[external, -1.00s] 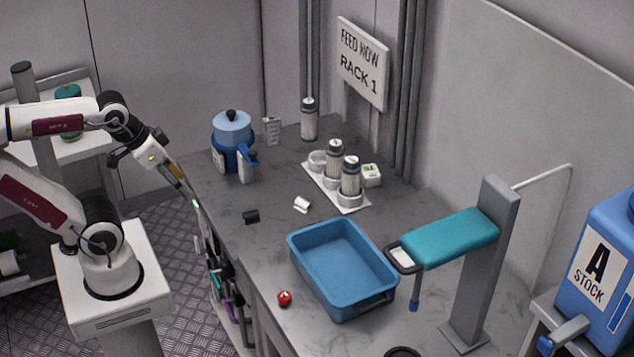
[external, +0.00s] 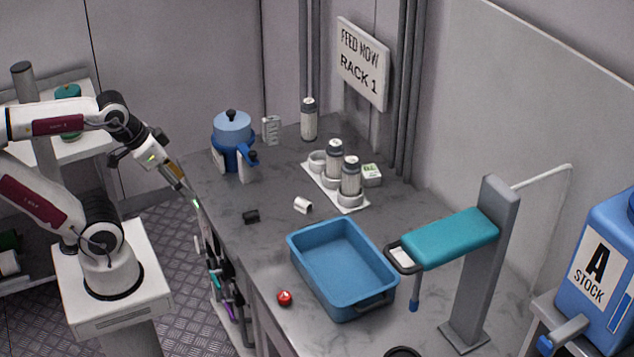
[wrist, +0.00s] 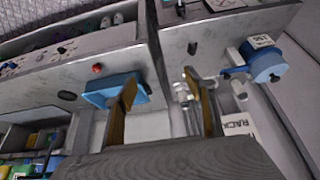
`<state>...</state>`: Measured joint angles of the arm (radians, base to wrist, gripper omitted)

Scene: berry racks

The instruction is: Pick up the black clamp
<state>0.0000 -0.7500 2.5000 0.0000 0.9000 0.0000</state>
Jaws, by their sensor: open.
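The black clamp (external: 251,216) is a small dark block lying on the grey worktop, near its left edge in the external view. In the wrist view a small dark piece (wrist: 192,47), which looks like the clamp, lies beyond the fingers near the worktop edge. My gripper (external: 188,191) is left of the worktop in the external view, well apart from the clamp and pointing down to the right. In the wrist view my gripper (wrist: 165,97) has its two fingers wide apart with nothing held between them.
A white cylinder (external: 302,205) lies right of the clamp. A blue tray (external: 307,281) and a red ball-like item (external: 284,297) are in front. A blue pot (external: 232,128) stands behind, and bottles stand on a white rack (external: 352,208). The worktop around the clamp is clear.

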